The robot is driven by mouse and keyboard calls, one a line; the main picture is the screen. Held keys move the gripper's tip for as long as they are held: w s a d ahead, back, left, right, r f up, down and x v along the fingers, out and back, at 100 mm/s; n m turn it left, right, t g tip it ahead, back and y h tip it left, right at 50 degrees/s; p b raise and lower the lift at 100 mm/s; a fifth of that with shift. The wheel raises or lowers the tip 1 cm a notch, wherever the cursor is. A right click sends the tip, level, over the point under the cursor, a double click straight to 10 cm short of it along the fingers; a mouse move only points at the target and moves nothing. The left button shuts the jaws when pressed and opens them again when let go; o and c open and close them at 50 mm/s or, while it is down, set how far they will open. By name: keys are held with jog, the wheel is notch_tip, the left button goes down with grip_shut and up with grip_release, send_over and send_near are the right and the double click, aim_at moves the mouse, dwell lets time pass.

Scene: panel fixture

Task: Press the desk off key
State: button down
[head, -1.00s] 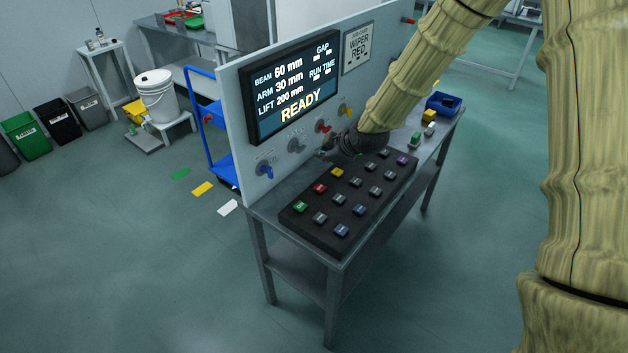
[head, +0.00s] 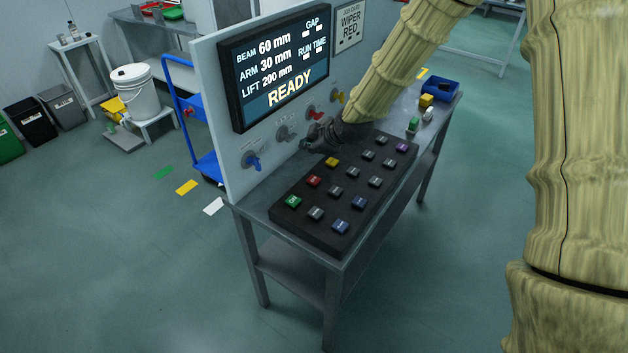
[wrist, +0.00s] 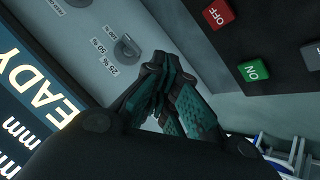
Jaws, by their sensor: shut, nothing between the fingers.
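The red OFF key (head: 313,181) sits on the dark key box (head: 330,232), between the green ON key (head: 293,201) and a yellow key. In the wrist view, the red OFF key (wrist: 218,13) is at the top right, with the green ON key (wrist: 253,70) below it. My gripper (head: 310,146) is shut and empty, beside the upright panel, behind and above the yellow key. In the wrist view, my gripper's closed fingers (wrist: 160,72) point toward the panel side, left of both keys and apart from them.
The upright panel (head: 208,110) carries a READY display (head: 280,75) and a row of knobs, including a blue one (head: 252,161) and a red one (head: 314,113) close to my gripper. A blue bin (head: 440,90) and small blocks stand at the desk's far end.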

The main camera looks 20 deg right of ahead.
aim_at(311, 181)
jog(key=shift+w+f, duration=0.1)
jog(key=shift+f, duration=0.1)
jog(key=shift+d+f+b, duration=0.1)
jog(key=shift+f+b, duration=2.6)
jog(key=shift+f, duration=1.55)
jog(key=shift+f, duration=0.1)
jog(key=shift+f, duration=0.35)
jog(key=shift+f+b, duration=0.4)
jog(key=shift+f, duration=0.05)
jog(key=shift+r, duration=0.1)
jog(key=shift+r+p, duration=0.6)
jog(key=shift+r, duration=0.2)
